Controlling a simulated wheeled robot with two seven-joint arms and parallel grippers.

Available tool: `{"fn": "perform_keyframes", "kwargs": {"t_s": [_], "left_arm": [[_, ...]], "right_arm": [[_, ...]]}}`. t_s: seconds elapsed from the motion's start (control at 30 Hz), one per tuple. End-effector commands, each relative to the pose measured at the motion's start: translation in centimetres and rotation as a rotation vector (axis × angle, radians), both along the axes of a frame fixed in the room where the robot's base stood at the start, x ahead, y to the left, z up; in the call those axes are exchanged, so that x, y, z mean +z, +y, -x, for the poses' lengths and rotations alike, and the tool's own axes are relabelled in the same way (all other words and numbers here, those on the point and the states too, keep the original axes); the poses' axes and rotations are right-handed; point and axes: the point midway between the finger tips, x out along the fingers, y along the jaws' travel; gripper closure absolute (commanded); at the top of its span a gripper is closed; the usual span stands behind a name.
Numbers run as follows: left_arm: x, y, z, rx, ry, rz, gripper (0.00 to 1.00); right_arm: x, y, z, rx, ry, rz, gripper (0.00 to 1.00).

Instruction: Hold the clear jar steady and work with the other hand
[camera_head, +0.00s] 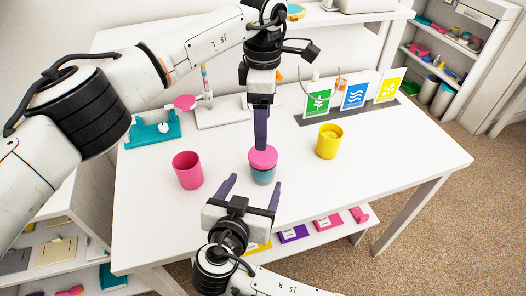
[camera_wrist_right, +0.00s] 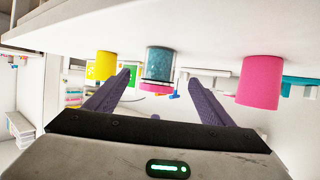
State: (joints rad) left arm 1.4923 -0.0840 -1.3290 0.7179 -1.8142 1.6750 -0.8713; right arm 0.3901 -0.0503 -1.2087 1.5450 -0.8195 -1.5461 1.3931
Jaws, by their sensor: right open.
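The clear jar (camera_head: 263,176) stands upright on the white table with blue-teal contents and a pink lid (camera_head: 263,157) on top. In the right wrist view the jar (camera_wrist_right: 158,63) appears upside down, ahead of the gap between the fingers. My left gripper (camera_head: 261,146) points straight down at the lid from above. Its fingers are seen edge-on, so their opening and any contact are unclear. My right gripper (camera_head: 253,190) is open and empty on the near side of the jar, its purple fingers spread towards it, one to each side.
A pink cup (camera_head: 187,170) stands left of the jar and a yellow cup (camera_head: 329,141) right of it. A teal stand (camera_head: 153,130) and picture cards (camera_head: 354,95) are behind. The table's right side is clear. A shelf (camera_head: 312,238) lies below the front edge.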

Motion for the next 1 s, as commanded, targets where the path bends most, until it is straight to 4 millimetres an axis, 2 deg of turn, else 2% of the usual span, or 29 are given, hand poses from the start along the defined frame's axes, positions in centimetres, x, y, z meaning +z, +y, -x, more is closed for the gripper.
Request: {"fn": "perform_keyframes", "kwargs": {"t_s": [0.37,0.47,0.8,1.0], "left_arm": [[-0.1,0.0,0.0,0.001,0.001,0.003,0.28],[-0.1,0.0,0.0,0.001,0.001,0.003,0.28],[-0.1,0.0,0.0,0.002,0.001,0.004,0.28],[-0.1,0.0,0.0,0.002,0.001,0.004,0.28]], "right_arm": [[-0.2,-0.1,-0.4,0.001,0.0,0.002,0.25],[-0.5,-0.3,-1.3,0.001,-0.001,0.003,0.25],[-2.7,-1.7,-6.6,0.0,-0.001,0.005,0.25],[-3.7,-2.1,-8.6,0.0,0.002,0.003,0.25]]}}
